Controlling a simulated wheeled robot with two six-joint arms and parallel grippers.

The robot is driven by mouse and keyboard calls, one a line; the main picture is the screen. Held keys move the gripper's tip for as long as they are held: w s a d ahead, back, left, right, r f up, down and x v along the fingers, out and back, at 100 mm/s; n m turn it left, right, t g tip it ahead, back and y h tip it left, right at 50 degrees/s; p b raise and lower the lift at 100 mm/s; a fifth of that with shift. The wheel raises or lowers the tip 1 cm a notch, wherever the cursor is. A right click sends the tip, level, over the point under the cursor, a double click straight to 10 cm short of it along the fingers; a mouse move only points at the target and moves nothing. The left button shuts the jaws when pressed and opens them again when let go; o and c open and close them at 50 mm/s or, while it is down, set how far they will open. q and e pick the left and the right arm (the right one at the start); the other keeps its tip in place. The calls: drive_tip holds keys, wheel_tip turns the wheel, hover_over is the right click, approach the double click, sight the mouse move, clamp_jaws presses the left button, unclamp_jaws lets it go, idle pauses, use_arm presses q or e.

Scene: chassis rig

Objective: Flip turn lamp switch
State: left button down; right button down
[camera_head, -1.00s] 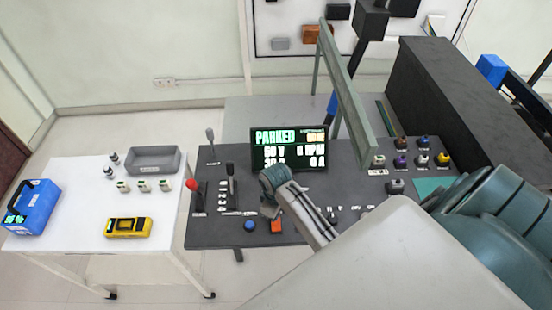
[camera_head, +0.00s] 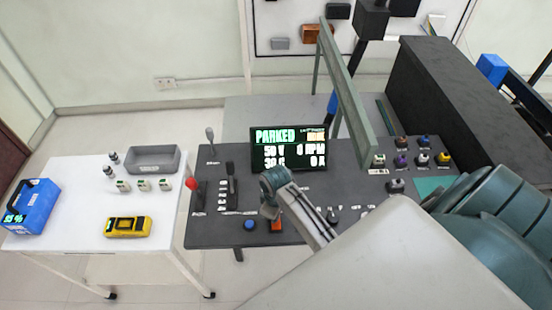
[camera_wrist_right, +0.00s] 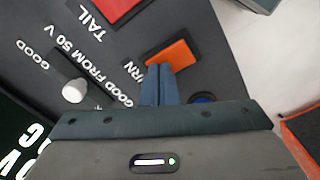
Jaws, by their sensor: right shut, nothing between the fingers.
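The orange rocker switch (camera_wrist_right: 172,56), with a label ending in "RN" beside it, sits on the dark console in the right wrist view. It also shows in the head view (camera_head: 277,226), near the console's front edge. My right gripper (camera_wrist_right: 160,70) is shut and empty, with its fingertips over or against the switch's near edge; I cannot tell if they touch. In the head view my right gripper (camera_head: 268,209) points down just behind and left of the switch. The fingers hide part of the switch, and I cannot tell which way it is tipped. My left gripper is not in view.
A blue button (camera_head: 250,225) is left of the switch, partly hidden in the wrist view. A white-tipped knob (camera_wrist_right: 74,91) and a red switch (camera_wrist_right: 118,8) are nearby. The display (camera_head: 289,148) reads PARKED. A green-grey bar (camera_head: 345,95) rises over the console.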

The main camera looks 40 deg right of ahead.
wheel_tip(320, 180, up, 2)
drive_tip(key=shift+r+p, duration=0.15)
drive_tip(key=shift+p, duration=0.5)
drive_tip(key=shift+r, duration=2.35)
drive_tip(key=shift+s, duration=0.1)
